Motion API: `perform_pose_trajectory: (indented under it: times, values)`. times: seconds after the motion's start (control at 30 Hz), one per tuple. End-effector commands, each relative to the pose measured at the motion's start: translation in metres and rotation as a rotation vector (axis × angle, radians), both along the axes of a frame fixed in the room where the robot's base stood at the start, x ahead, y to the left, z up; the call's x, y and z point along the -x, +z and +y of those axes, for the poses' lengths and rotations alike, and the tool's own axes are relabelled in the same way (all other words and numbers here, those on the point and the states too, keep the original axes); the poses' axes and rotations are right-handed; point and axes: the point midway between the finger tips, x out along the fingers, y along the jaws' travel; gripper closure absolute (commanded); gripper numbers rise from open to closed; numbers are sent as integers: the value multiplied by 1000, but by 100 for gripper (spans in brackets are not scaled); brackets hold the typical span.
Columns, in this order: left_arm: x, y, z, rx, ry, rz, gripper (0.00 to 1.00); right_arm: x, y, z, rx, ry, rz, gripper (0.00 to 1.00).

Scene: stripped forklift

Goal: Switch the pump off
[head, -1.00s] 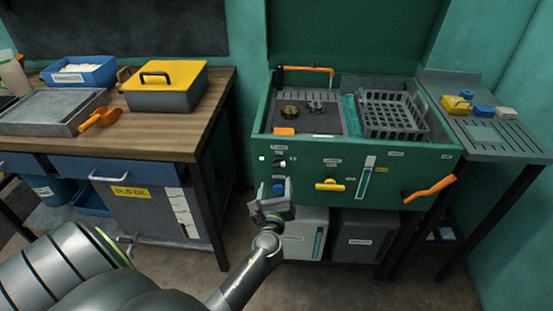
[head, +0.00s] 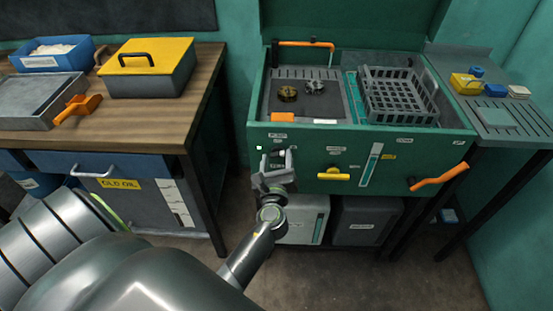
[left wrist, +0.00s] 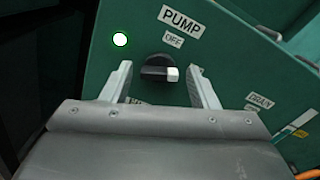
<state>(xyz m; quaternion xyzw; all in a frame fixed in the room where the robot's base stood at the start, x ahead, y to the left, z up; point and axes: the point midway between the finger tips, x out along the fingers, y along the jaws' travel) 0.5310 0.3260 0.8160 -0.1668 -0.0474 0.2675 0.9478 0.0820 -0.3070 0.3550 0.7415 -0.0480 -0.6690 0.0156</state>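The pump switch (left wrist: 160,71) is a black rotary knob with a white pointer end, on the green front panel of the washing tank (head: 300,160). In the left wrist view the white end points right. The label PUMP (left wrist: 179,18) is above it, with OFF (left wrist: 174,39) just below that. A lit white-green lamp (left wrist: 120,40) is left of the knob. My left gripper (head: 277,160) is open, with its fingers (left wrist: 158,85) on either side of the knob and apart from it. In the head view the gripper hides the knob. My right gripper is not in view.
A yellow handle (head: 333,177) and an orange lever (head: 440,178) stick out of the panel to the right. A wooden bench (head: 150,125) stands left. Grey containers (head: 362,222) stand below the tank.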

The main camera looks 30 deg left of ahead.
Motion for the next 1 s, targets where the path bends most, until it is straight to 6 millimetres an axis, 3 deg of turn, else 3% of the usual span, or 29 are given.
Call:
perform_pose_trajectory:
  times: [0.03,0.3,0.67,1.0]
  values:
    - [0,0,0,0,0,0,53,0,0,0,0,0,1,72]
    - [0,0,0,0,0,0,85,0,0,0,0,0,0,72]
    - [0,-1,0,62,-1,-40,85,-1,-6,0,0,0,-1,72]
    - [0,-3,1,288,-2,-179,85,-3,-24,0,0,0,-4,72]
